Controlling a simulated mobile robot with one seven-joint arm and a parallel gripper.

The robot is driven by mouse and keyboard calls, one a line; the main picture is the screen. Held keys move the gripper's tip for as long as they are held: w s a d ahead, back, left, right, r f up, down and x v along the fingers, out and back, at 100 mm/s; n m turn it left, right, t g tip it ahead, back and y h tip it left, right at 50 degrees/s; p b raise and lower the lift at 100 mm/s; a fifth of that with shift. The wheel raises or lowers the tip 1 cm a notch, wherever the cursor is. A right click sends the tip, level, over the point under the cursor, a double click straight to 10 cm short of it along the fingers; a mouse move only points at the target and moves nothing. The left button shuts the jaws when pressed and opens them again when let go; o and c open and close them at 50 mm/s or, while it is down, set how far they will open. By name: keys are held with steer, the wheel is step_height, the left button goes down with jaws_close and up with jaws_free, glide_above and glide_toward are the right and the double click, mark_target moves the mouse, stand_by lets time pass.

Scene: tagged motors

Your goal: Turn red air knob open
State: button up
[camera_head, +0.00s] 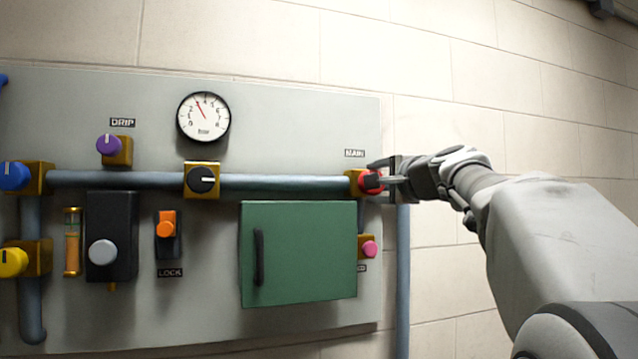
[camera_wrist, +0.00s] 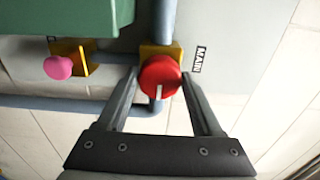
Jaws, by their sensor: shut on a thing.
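The red knob (camera_head: 369,181) sits on a brass valve block at the right end of the horizontal pipe, below a label reading MAIN. In the wrist view the red knob (camera_wrist: 160,77) lies between the two fingers, with a white line on its face pointing toward my gripper's palm. My gripper (camera_head: 385,180) reaches in from the right and is shut on the red knob. It also shows in the wrist view (camera_wrist: 160,85), one finger on each side of the knob. In the head view the fingers partly hide the knob.
A pink knob (camera_head: 369,249) is below the red one, beside a green door (camera_head: 299,253) with a dark handle. A black knob (camera_head: 202,180) and a gauge (camera_head: 203,117) are to the left. A vertical pipe (camera_head: 403,280) runs below my gripper. The wall at right is bare.

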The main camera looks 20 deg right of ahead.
steer(key=o, duration=1.4)
steer(key=shift+c, duration=0.2)
steer(key=shift+s, duration=0.1)
